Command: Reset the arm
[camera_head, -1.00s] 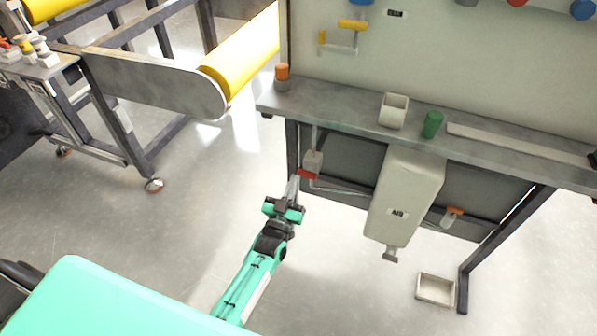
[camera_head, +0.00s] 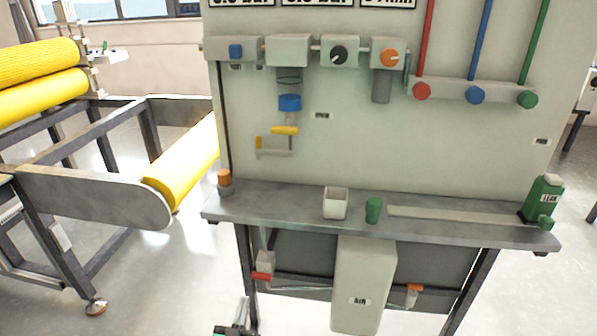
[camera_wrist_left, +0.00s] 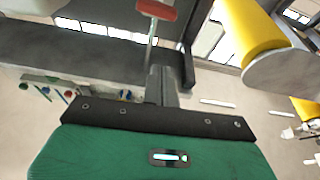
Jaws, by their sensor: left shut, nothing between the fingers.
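My left gripper (camera_head: 243,308) shows only in part at the bottom edge of the head view, below the bench. Its fingers are shut and empty; they also show at the middle of the left wrist view (camera_wrist_left: 161,85). A red handle (camera_head: 262,277) on a small grey fitting under the bench is above and slightly right of the gripper tips, apart from them in the head view. The red handle also shows at the top of the wrist view (camera_wrist_left: 157,10). The rest of my left arm is cut off by the frame. My right gripper is not in view.
A grey bench (camera_head: 290,207) with a tall panel stands ahead, holding an orange-capped part (camera_head: 224,182), a white cup (camera_head: 335,203), a green cup (camera_head: 373,210) and a green bottle (camera_head: 542,199). A white tank (camera_head: 362,285) hangs below. A yellow roller (camera_head: 184,165) is left; floor between is clear.

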